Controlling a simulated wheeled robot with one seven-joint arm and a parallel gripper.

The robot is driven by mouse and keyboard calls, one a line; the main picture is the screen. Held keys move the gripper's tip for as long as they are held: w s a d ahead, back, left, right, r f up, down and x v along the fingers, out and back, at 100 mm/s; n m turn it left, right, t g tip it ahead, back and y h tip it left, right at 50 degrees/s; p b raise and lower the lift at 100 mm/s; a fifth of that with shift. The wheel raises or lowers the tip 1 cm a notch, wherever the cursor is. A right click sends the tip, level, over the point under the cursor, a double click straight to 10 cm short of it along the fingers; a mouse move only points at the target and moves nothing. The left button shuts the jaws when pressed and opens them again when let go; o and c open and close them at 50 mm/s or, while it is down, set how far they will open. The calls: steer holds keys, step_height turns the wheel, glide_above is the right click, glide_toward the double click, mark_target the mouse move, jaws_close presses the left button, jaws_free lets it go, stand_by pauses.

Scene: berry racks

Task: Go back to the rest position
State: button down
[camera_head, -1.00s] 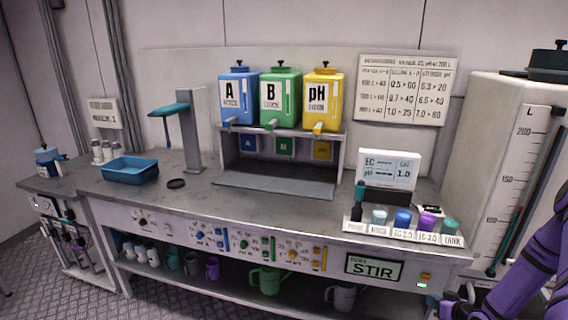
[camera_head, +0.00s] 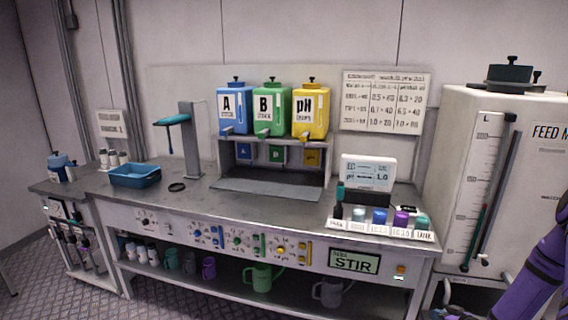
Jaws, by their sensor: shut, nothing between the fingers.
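My purple arm (camera_head: 535,272) shows at the lower right edge, in front of the white tank. My gripper cannot be made out in this view. No object is seen held by the visible part of the arm.
A grey bench (camera_head: 200,205) carries blue, green (camera_head: 272,110) and yellow bottles on a stand, a blue tray (camera_head: 135,175), a meter (camera_head: 367,172) and several small cups. A white tank (camera_head: 520,185) stands at the right, close to my arm. Mugs sit on the lower shelf.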

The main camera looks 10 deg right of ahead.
steer(key=w+a+r+n+g+h, duration=0.1)
steer(key=w+r+g+h, duration=0.15)
steer(key=r, duration=1.35)
steer(key=w+a+r+g+h, duration=0.2)
steer(key=w+r, duration=0.1)
steer(key=r, duration=1.2)
steer(key=s+a+r+h, duration=0.1)
steer(key=s+a+r, duration=0.35)
steer(key=r, duration=0.35)
steer(key=s+a+r+h, duration=0.1)
steer(key=s+a+r, duration=0.3)
steer(key=r, duration=0.5)
steer(key=s+a+r+g+y, duration=0.1)
steer(key=s+a+r, duration=0.3)
steer(key=s+a, duration=0.3)
steer(key=s+a+r+m+g+y, duration=0.1)
steer(key=s+a+r, duration=0.4)
steer(key=s, duration=1.2)
steer(key=a+y, duration=0.1)
steer(key=a, duration=0.2)
steer(key=shift+a+r+m, duration=0.15)
steer(key=shift+a+m, duration=0.1)
steer(key=shift+m, duration=0.05)
steer(key=shift+w, duration=0.1)
